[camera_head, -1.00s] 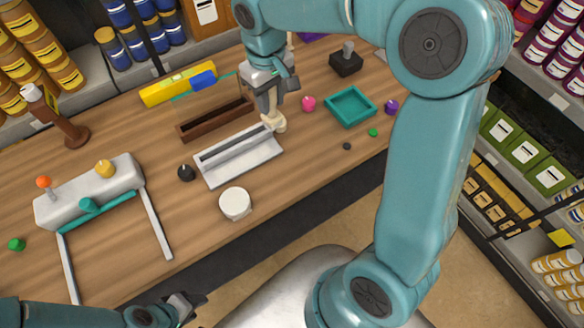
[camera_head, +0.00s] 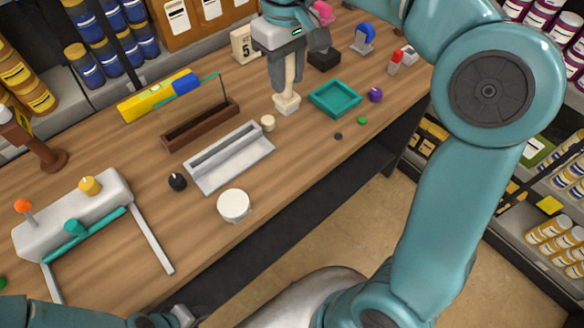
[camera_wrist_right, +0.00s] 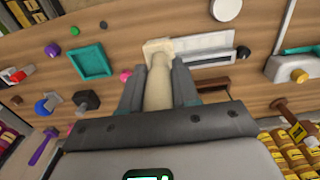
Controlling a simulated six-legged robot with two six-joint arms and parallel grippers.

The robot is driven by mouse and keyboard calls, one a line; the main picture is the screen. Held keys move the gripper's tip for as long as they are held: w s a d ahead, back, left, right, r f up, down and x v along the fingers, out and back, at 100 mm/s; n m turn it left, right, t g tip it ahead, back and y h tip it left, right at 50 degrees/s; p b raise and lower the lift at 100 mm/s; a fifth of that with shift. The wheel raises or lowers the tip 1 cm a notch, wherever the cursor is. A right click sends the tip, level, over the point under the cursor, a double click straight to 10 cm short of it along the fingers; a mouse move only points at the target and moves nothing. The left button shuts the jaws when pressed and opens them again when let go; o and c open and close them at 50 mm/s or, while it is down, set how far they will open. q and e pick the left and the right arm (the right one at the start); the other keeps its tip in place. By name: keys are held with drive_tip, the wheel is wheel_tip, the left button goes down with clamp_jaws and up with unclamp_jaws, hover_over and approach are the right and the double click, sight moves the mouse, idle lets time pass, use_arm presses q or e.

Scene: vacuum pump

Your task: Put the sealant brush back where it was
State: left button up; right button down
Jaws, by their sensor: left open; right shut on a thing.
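The sealant brush (camera_head: 289,97) is cream, with a slim handle and a broader blocky end. My right gripper (camera_head: 287,60) is shut on its handle and holds it about upright, blocky end down. It stands over the table between the grey slotted tray (camera_head: 230,157) and the teal square tray (camera_head: 334,99). I cannot tell whether its end touches the table. In the right wrist view the brush (camera_wrist_right: 158,85) lies between my fingers, its end near a pale tray (camera_wrist_right: 208,50). My left gripper (camera_head: 182,317) is open at the bottom edge, far from the brush, partly cut off.
A brown holder (camera_head: 201,125) with a clear panel stands behind the grey tray. A small cream cylinder (camera_head: 268,122), a white round lid (camera_head: 234,205) and a black knob (camera_head: 177,181) lie nearby. A purple knob (camera_head: 375,95) is right of the teal tray. The front table strip is mostly clear.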

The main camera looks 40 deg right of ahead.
drive_tip(key=shift+s+f, duration=0.1)
wheel_tip(320, 180, down, 20)
drive_tip(key=shift+r+b, duration=0.15)
drive_tip(key=shift+b, duration=0.35)
drive_tip(key=shift+f, duration=0.2)
drive_tip(key=c, duration=0.8)
unclamp_jaws()
drive_tip(key=shift+r, duration=0.1)
